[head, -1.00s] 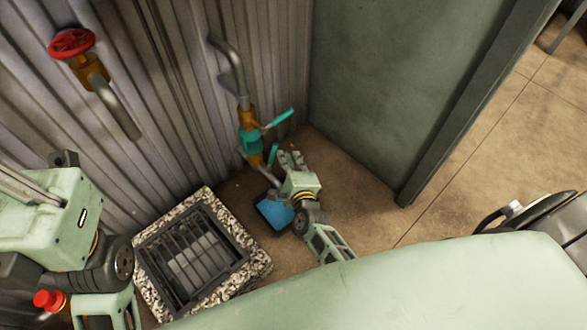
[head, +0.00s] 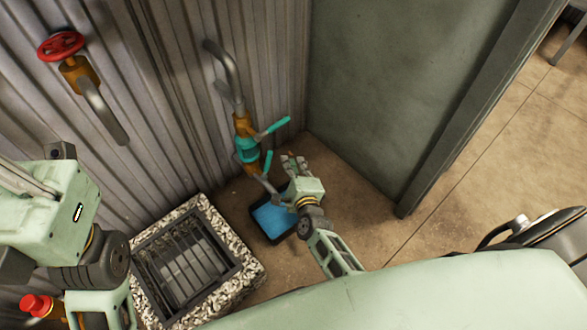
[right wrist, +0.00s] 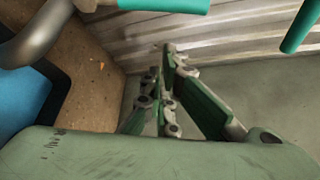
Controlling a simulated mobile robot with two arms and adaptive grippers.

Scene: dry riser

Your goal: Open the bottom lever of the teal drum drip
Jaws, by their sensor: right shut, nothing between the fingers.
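The teal drum drip (head: 246,148) sits on a pipe with brass fittings against the corrugated wall. Its upper teal lever (head: 277,125) sticks out up and to the right. The bottom teal lever (head: 267,161) is below it, pointing steeply. My right gripper (head: 291,160) is shut and empty, just right of the bottom lever and apart from it. In the right wrist view its closed fingers (right wrist: 163,75) point toward the wall. A teal part (right wrist: 165,5) crosses the top edge there, and another (right wrist: 300,25) shows at top right; which levers these are I cannot tell. My left gripper is not visible.
A blue tray (head: 272,218) with a dark rim lies on the floor below the outlet, beside my right arm. A floor grate (head: 185,262) in a stone surround is left of it. A red handwheel valve (head: 61,47) is on the wall. A green panel (head: 375,90) stands to the right.

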